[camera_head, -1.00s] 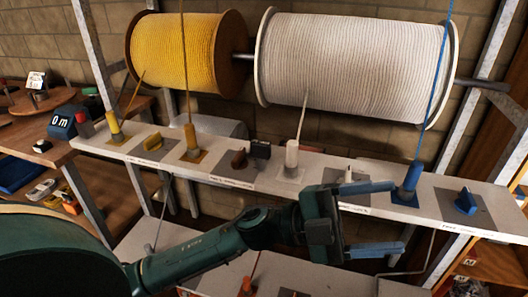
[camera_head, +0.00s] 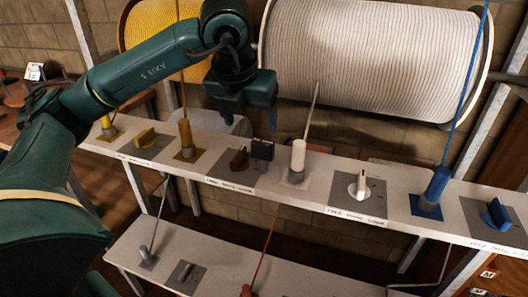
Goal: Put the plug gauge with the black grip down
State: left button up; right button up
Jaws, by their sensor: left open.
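A small black block (camera_head: 262,149) stands upright beside a brown knob (camera_head: 240,159) on a grey pad on the long white shelf. It may be the black grip of the plug gauge; its lower part is too small to make out. My left gripper (camera_head: 250,121) points down above this pad, jaws open, with nothing seen between the fingers. The right-hand finger is just above and behind the black block in the picture; I cannot tell whether they touch. My right gripper is not in view.
The white shelf (camera_head: 322,184) carries a white sleeve (camera_head: 298,155), a white knob (camera_head: 361,187), a blue sleeve (camera_head: 434,188) and a yellow sleeve (camera_head: 186,138). A big white rope reel (camera_head: 370,60) and a yellow one (camera_head: 150,30) hang behind.

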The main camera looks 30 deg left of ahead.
aim_at(262, 142)
pick_arm(q)
jog(key=x, duration=0.6)
jog(key=shift+w+d+f, duration=0.1)
jog(key=shift+w+f, duration=0.05)
jog(key=shift+f, duration=0.15)
jog(key=shift+w+d+p+x, duration=0.15)
jog(key=shift+p+x, duration=0.1)
jog(key=shift+x, duration=0.65)
jog(key=shift+w+d+p+x, duration=0.15)
jog(key=shift+p+x, duration=0.1)
jog(key=shift+x, duration=0.6)
jog(key=shift+w+a+p+x, duration=0.1)
jog(key=shift+w+p+x, duration=0.15)
jog(key=shift+x, duration=0.65)
jog(key=shift+d+r, duration=0.15)
jog(key=shift+c, duration=0.2)
jog(key=c, duration=1.2)
jog(key=shift+c, duration=0.2)
